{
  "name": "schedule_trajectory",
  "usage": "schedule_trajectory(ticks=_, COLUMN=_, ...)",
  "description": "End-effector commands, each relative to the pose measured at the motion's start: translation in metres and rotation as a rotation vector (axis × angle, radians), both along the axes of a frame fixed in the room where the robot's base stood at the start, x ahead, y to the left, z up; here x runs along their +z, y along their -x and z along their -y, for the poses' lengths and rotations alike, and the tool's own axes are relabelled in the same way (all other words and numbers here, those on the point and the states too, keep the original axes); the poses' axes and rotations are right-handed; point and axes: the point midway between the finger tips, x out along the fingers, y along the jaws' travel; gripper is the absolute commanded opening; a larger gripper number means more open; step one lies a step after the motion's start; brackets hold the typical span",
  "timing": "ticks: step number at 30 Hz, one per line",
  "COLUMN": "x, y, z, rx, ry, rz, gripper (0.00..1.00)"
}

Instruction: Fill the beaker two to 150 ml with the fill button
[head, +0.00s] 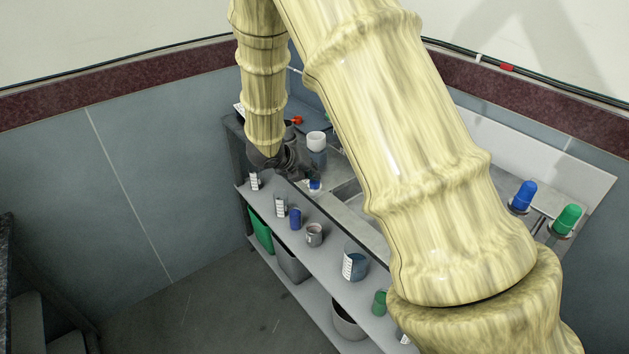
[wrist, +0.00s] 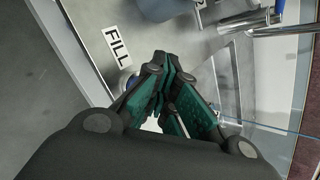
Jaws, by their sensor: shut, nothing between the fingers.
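My gripper (head: 308,172) is shut and empty, low over the bench top, its tips close to the blue button (head: 314,185). In the wrist view the shut fingertips (wrist: 166,62) are beside the FILL label (wrist: 116,46). The blue button (wrist: 129,83) is partly hidden behind a finger there; I cannot tell whether it is touched. A blue-grey vessel (wrist: 158,8) with a white marked strip stands at the top of the wrist view, near a metal pipe (wrist: 245,20). I cannot read which beaker is two, nor its liquid level.
The bench has a sink basin (head: 347,193). The shelf (head: 326,249) below holds several vessels, including a labelled blue beaker (head: 355,262) and a grey cup (head: 314,235). Blue (head: 523,196) and green (head: 567,219) capped items stand at the right. My arm hides much of the bench.

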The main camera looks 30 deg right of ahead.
Motion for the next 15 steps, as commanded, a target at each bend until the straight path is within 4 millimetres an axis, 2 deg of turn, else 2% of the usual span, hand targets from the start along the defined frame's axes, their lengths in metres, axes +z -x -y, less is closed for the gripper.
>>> schedule_trajectory(ticks=9, x=0.015, y=0.000, z=0.000, rx=0.001, ry=-0.001, rz=0.000, gripper=0.00)
schedule_trajectory(ticks=15, x=0.017, y=0.000, z=0.000, rx=0.001, ry=-0.001, rz=0.000, gripper=0.00)
